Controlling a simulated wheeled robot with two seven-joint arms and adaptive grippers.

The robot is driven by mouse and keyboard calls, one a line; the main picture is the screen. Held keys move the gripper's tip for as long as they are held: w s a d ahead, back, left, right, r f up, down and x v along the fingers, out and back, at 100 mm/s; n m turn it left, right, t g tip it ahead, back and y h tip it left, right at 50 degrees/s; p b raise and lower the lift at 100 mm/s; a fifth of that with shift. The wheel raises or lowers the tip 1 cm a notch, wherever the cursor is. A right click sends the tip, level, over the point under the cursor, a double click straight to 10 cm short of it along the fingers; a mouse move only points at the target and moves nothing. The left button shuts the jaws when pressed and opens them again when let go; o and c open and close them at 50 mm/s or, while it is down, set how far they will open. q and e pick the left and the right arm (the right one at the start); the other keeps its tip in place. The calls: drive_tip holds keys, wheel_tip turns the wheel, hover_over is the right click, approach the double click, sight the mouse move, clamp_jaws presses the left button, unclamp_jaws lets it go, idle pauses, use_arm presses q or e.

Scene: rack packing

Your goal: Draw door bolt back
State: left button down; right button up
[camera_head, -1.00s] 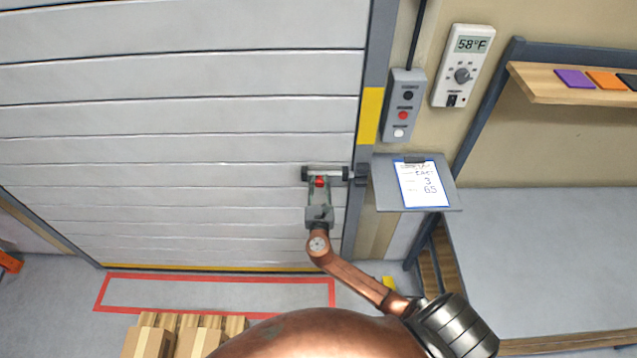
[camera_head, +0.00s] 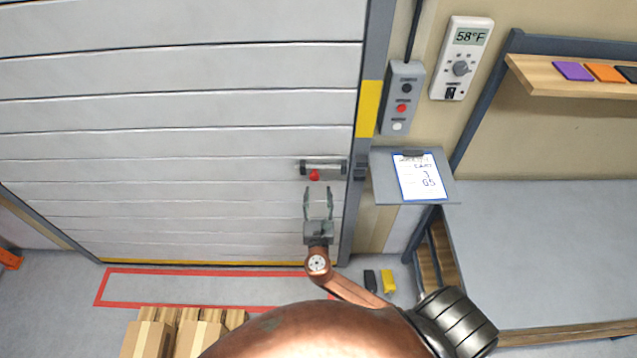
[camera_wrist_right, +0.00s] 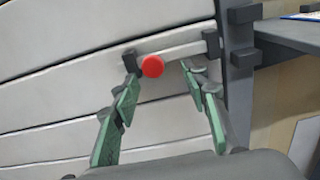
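The door bolt (camera_head: 330,168) is a metal bar in dark brackets on the grey slatted door (camera_head: 180,130), near its right edge. Its red knob (camera_head: 314,175) sits at the left end of the bar, by the left bracket. The bar's right end stops about at the right bracket, apart from the dark keeper (camera_head: 361,167) on the frame. My right gripper (camera_head: 318,190) is open and empty just below the knob. In the right wrist view the knob (camera_wrist_right: 152,66) shows beyond and between the parted green fingers (camera_wrist_right: 160,85). My left gripper is not in view.
Right of the door are a control box with buttons (camera_head: 402,98), a thermostat (camera_head: 462,58) and a small shelf (camera_head: 440,190) with a clipboard (camera_head: 417,178). A bench (camera_head: 540,250) stands at right. Boxes (camera_head: 175,335) lie low in front.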

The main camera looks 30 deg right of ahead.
drive_tip(key=v, duration=0.4)
drive_tip(key=shift+f, duration=0.15)
idle(0.4)
